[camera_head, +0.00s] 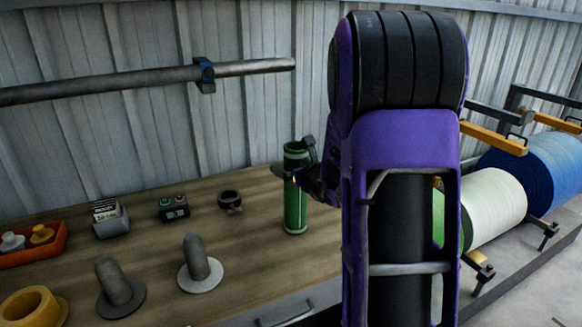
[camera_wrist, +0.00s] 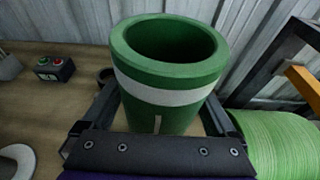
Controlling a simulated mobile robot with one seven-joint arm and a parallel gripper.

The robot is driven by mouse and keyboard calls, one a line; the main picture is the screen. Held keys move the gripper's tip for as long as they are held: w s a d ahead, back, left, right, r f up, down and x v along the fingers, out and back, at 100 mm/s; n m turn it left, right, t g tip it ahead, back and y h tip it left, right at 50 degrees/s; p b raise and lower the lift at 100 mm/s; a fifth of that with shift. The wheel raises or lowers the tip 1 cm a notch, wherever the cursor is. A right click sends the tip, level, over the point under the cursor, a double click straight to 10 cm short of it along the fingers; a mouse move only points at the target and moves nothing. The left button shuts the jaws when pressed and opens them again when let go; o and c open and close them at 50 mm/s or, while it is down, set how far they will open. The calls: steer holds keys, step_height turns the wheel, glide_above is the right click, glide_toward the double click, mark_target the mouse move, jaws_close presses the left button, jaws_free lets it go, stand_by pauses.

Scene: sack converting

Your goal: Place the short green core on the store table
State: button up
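The green core (camera_head: 295,205) is a hollow upright tube with a pale band near its top. It is at the right end of the wooden table (camera_head: 150,215), and its foot appears to meet the tabletop. My gripper (camera_head: 297,173) is around its upper part, one finger on each side. In the wrist view the core (camera_wrist: 168,88) fills the space between the fingers (camera_wrist: 160,112), which appear to press on its sides. Its lower part is hidden there by my gripper.
Two grey pegs on round bases (camera_head: 196,262) (camera_head: 115,284) and a yellow core (camera_head: 30,304) stand along the front. A black ring (camera_head: 230,201), button box (camera_head: 173,208), label holder (camera_head: 109,219) and orange bin (camera_head: 28,250) lie behind. Large rolls (camera_head: 493,208) are at right.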

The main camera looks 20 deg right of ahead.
steer(key=shift+o, duration=0.2)
steer(key=p+v, duration=0.1)
steer(key=v, duration=1.1)
steer(key=shift+r, duration=0.15)
steer(key=shift+a, duration=0.1)
